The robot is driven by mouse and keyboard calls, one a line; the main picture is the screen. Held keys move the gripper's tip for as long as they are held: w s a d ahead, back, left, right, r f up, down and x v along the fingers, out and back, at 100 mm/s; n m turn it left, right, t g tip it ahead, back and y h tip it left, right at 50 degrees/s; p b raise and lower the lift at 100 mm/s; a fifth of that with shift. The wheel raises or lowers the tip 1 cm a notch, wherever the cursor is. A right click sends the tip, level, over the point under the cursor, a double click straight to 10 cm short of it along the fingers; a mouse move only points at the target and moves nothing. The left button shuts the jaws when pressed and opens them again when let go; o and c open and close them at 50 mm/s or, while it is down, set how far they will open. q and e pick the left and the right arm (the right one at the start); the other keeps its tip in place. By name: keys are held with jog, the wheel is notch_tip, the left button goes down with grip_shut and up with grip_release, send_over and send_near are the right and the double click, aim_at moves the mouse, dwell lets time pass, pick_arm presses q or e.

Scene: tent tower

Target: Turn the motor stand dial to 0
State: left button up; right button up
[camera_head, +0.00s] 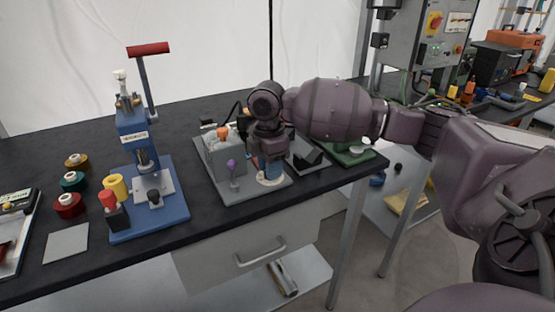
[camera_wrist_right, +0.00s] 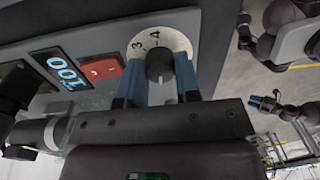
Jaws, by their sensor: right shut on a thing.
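The motor stand (camera_head: 223,157) is a grey unit with a box on a flat base, near the middle of the bench in the head view. My right gripper (camera_head: 269,172) reaches down over its front right part. In the right wrist view, its blue fingers are shut on the dark dial knob (camera_wrist_right: 159,64), one on each side. The white dial plate (camera_wrist_right: 176,42) around the knob shows a 3 and a 4; other marks are hidden. A display (camera_wrist_right: 59,69) beside it reads 100. My left gripper (camera_wrist_right: 263,103) shows small at the right of the wrist view; its opening is unclear.
A blue press (camera_head: 137,180) stands left of the motor stand, with coloured spools (camera_head: 73,181) further left. A green-based device (camera_head: 352,153) stands to the right. The bench's front edge is close.

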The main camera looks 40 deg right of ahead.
jog(key=shift+r+n+p, duration=0.1)
jog(key=shift+n+p, duration=0.4)
jog(key=shift+n, duration=0.3)
jog(key=o, duration=0.9)
